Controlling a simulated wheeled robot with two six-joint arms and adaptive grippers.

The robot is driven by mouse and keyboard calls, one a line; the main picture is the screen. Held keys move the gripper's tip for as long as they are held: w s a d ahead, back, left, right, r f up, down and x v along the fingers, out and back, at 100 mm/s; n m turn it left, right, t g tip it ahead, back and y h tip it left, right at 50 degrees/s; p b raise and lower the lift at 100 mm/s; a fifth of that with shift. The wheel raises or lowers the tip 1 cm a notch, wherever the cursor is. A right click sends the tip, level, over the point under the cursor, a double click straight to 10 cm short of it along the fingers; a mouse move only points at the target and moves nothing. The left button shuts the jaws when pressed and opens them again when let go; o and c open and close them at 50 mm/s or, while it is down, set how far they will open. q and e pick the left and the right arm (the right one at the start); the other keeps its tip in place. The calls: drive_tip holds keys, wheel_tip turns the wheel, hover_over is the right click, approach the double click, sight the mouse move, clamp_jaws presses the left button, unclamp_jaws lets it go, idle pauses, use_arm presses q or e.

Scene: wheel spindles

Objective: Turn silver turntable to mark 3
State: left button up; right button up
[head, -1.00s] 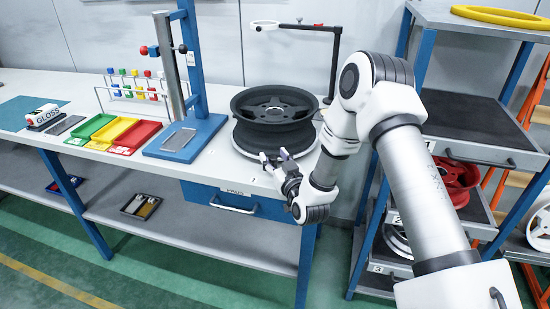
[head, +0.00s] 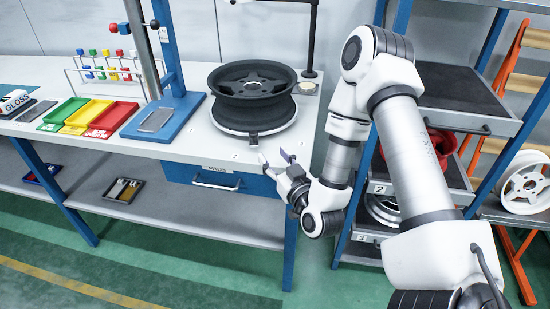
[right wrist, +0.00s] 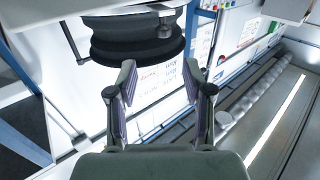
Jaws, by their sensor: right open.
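The silver turntable (head: 284,125) is a low disc on the workbench, with only its rim showing under a black wheel (head: 253,113). A small tab (head: 253,139) sticks out at its front edge. Mark 3 on the bench cannot be made out. My right gripper (head: 276,160) is open and empty, just in front of the bench's front edge, to the right of the tab and apart from it. In the right wrist view its open fingers (right wrist: 162,90) have nothing between them, and a dark round wheel (right wrist: 135,42) shows beyond. My left gripper is not in view.
A blue stand (head: 170,118) with a post is left of the turntable. Green, yellow and red trays (head: 88,112) lie further left. A blue drawer (head: 218,180) is below the bench edge. A shelf rack (head: 465,105) stands at the right.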

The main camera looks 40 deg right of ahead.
drive_tip(key=c, duration=0.7)
drive_tip(key=shift+d+r+n, duration=0.1)
drive_tip(key=shift+n, duration=0.9)
clamp_jaws()
drive_tip(key=w+a+n+y+p, duration=0.1)
drive_tip(key=w+a+n+p, duration=0.35)
drive_tip(key=n, duration=1.05)
drive_tip(key=shift+t, duration=0.4)
drive_tip(key=w, duration=0.8)
drive_tip(key=shift+a, duration=0.25)
drive_tip(key=d, duration=0.2)
drive_tip(key=s+d+p, duration=0.1)
drive_tip(key=shift+s+d+f, duration=0.1)
drive_tip(key=shift+d+f, duration=0.1)
drive_tip(key=shift+f, duration=0.1)
drive_tip(key=shift+s+d+f, duration=0.15)
drive_tip(key=shift+s+d, duration=0.05)
drive_tip(key=shift+d, duration=0.1)
drive_tip(key=shift+a, duration=0.1)
